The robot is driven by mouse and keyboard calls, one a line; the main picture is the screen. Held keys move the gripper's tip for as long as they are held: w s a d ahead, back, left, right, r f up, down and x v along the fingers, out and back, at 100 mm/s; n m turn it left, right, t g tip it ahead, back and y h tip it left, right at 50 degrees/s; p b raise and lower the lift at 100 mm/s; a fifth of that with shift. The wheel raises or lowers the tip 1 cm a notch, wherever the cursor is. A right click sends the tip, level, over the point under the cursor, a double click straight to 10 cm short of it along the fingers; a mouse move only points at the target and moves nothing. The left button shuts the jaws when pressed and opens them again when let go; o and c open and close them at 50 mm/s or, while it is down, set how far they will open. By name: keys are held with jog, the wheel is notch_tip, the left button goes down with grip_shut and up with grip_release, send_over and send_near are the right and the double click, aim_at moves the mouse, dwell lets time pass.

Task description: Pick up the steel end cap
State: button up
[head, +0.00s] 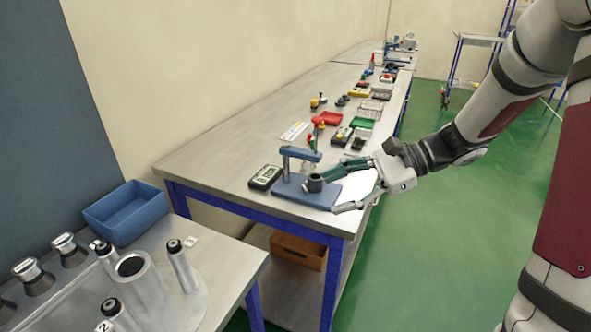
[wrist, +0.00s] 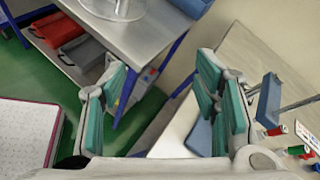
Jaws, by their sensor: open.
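Two silver, cap-like pieces with dark lower parts stand at the far left of the head view, one at the back (head: 65,243) and one nearer (head: 30,270). I cannot tell from their looks whether either is the steel end cap. My gripper (head: 335,190) is open, over the front end of the long workbench (head: 215,160), far to the right of those pieces. A dark grey cup (head: 315,184) on a blue press base (head: 300,195) appears close to the upper fingertip; contact is unclear. In the wrist view the teal fingers (wrist: 160,78) are spread, with nothing held.
The near-left table carries a metal cylinder (head: 142,283), black-topped posts (head: 180,265) and a blue bin (head: 125,212). A green-screened meter (head: 265,177) sits beside the press. A white flat area (head: 358,187) shows between the fingers. Green floor (head: 430,260) is open at right.

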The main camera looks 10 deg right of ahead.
aim_at(315, 177)
jog(key=w+d+f+m+t+b, duration=0.1)
jog(key=w+d+f+m+t, duration=0.1)
jog(key=w+d+f+m, duration=0.1)
jog(key=w+d+f+m+t+y+b, duration=0.1)
jog(key=w+d+f+m+t, duration=0.2)
jog(key=w+d+f, duration=0.1)
jog(key=w+d+f+m+t+y+b, duration=0.1)
jog(key=w+d+f+m+t, duration=0.2)
jog(key=w+d, duration=0.1)
jog(key=shift+d+f, duration=0.1)
jog(key=shift+f, duration=0.05)
jog(key=shift+w+f, duration=0.1)
jog(key=shift+w, duration=0.05)
jog(key=x, duration=1.3)
jog(key=shift+w, duration=0.1)
grip_shut()
